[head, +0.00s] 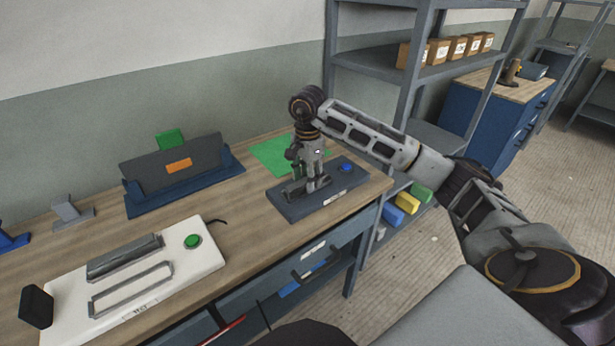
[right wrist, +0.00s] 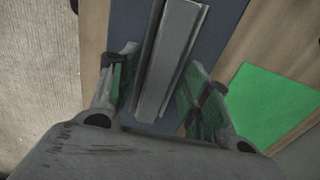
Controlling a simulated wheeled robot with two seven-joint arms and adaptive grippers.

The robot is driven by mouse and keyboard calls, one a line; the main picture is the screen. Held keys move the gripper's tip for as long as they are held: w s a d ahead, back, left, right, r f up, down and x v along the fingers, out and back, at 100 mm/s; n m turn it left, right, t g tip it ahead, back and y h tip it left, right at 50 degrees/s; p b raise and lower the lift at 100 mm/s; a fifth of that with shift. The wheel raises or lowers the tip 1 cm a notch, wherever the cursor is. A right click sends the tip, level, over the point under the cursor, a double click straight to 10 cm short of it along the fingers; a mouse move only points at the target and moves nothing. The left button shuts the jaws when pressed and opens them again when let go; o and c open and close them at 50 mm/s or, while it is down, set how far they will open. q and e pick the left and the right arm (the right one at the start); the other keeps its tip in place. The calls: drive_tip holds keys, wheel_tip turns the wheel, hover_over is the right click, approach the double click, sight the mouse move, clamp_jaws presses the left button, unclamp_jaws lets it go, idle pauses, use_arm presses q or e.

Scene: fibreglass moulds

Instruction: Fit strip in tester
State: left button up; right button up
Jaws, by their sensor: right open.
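The dark blue-grey tester base (head: 330,205) with a blue button (head: 345,168) sits near the right end of the bench. My right gripper (head: 311,186) points down over it, with its fingers low at the base. In the right wrist view, a long grey bar (right wrist: 172,60) lies over the dark base (right wrist: 222,25), between the fingers of my open right gripper (right wrist: 160,82). I cannot tell whether this bar is the strip or part of the tester. The fingers look apart from its sides. My left gripper is out of view.
A white device (head: 150,285) with a green button (head: 193,241) stands front left. A blue rack (head: 222,170) holds a dark panel (head: 150,172) with an orange label. A green sheet (head: 268,157) lies behind the tester. Shelving (head: 430,75) stands beyond the bench's right end.

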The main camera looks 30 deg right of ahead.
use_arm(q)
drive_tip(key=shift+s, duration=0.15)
use_arm(e)
drive_tip(key=shift+r, duration=0.15)
drive_tip(key=shift+r, duration=0.6)
wheel_tip(320, 180, up, 6)
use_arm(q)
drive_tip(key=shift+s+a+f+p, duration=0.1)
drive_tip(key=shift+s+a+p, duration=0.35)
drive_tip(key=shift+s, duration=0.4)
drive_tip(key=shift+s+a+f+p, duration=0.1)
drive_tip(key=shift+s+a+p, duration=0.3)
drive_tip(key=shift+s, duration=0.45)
use_arm(e)
drive_tip(key=shift+r, duration=2.4)
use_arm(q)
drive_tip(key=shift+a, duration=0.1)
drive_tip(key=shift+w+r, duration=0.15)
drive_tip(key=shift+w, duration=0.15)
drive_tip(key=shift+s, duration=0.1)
